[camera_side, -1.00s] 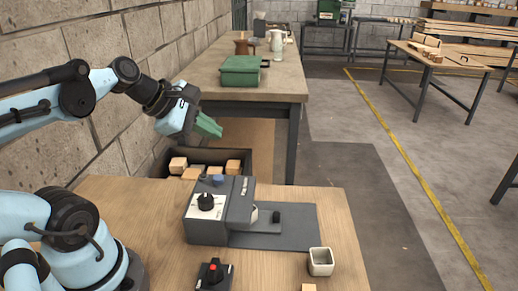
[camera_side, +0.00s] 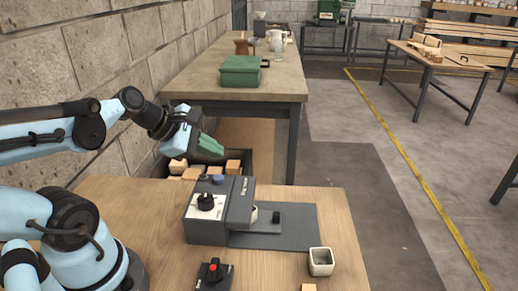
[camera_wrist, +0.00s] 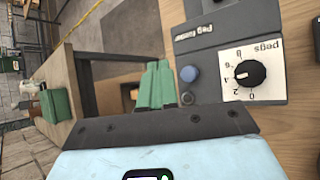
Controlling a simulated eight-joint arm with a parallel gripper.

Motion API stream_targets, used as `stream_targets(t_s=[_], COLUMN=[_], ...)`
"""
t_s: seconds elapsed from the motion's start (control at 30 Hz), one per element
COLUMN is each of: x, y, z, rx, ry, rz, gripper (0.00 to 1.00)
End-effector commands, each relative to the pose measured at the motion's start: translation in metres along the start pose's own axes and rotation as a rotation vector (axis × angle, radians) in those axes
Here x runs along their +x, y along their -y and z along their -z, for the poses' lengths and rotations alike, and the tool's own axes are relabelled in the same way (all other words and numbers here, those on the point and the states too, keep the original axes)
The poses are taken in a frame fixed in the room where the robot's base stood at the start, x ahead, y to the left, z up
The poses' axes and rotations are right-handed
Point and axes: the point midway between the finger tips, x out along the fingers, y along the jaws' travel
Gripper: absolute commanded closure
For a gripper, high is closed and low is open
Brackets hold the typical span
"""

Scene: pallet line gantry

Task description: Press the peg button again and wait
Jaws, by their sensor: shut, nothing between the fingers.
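The grey peg feeder (camera_side: 236,205) stands on the near wooden table. Its blue button (camera_side: 217,180) is on top, beside a white dial plate with a black knob (camera_side: 205,201). In the wrist view the blue button (camera_wrist: 189,74) is just right of my green fingertips, with the dial marked "pegs" (camera_wrist: 251,73) further right. My gripper (camera_side: 210,147) is shut and empty, above and behind the feeder and apart from it. Its closed fingers (camera_wrist: 157,86) show in the wrist view.
A dark bin (camera_side: 250,165) with several wooden blocks stands behind the near table. A small white cup (camera_side: 320,262) and a black box with a red knob (camera_side: 214,272) are at the table's front. A green box (camera_side: 240,71) sits on the far table.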

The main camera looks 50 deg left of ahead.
Motion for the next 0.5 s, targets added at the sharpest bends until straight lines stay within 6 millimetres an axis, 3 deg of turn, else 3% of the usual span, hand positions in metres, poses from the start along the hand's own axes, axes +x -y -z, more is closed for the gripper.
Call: stream_targets(t_s=[0.5], x=[0.025], y=[0.019], z=[0.019], rx=[0.0], ry=[0.0], rz=[0.0], gripper=[1.0])
